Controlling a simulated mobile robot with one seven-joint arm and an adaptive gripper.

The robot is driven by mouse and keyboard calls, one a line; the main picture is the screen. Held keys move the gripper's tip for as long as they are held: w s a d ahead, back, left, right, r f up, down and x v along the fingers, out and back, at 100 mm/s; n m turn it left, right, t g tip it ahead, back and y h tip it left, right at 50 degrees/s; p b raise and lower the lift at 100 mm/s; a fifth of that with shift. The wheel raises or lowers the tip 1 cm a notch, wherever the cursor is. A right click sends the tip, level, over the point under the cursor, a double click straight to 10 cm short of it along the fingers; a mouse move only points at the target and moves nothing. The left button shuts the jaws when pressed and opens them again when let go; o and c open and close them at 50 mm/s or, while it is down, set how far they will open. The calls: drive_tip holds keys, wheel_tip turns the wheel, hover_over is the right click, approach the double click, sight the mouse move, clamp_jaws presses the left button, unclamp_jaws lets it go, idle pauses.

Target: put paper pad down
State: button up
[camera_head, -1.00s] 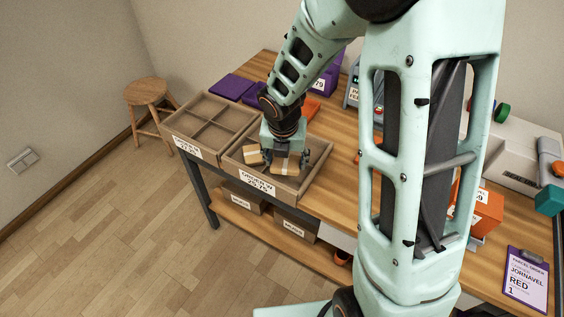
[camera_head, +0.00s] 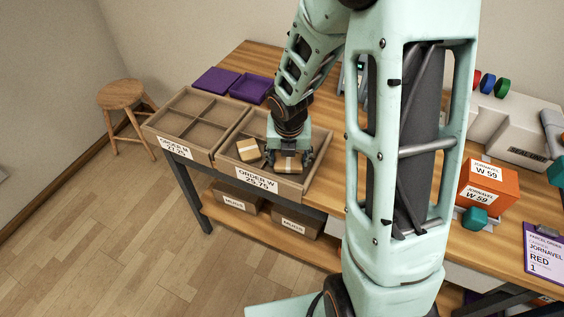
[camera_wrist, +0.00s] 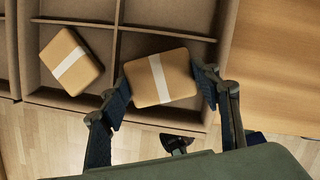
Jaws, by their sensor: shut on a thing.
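The paper pad (camera_wrist: 160,80) is a tan block with a white band. My gripper (camera_wrist: 163,93) is shut on it, one finger on each side, in the wrist view. In the head view my gripper (camera_head: 288,160) is low over the ORDER W tray (camera_head: 314,172), with the pad (camera_head: 287,165) between its fingers. The pad overlaps the tray's front right compartment; whether it touches the tray floor I cannot tell. A second, similar pad (camera_wrist: 72,62) lies tilted in the compartment to the left, and also shows in the head view (camera_head: 247,150).
The divided ORDER M tray (camera_head: 188,126) stands directly left and looks empty. Purple trays (camera_head: 216,79) lie behind. An orange W 59 box (camera_head: 488,188) and a clipboard (camera_head: 545,250) are at the right. A stool (camera_head: 121,96) stands on the floor at left.

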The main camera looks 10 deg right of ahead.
drive_tip(key=shift+f, duration=0.5)
drive_tip(key=shift+f, duration=0.1)
drive_tip(key=o, duration=0.6)
drive_tip(key=shift+b, duration=0.3)
drive_tip(key=shift+r, duration=0.3)
drive_tip(key=p+v, duration=0.4)
drive_tip(key=v, duration=0.7)
drive_tip(key=shift+r+p, duration=0.35)
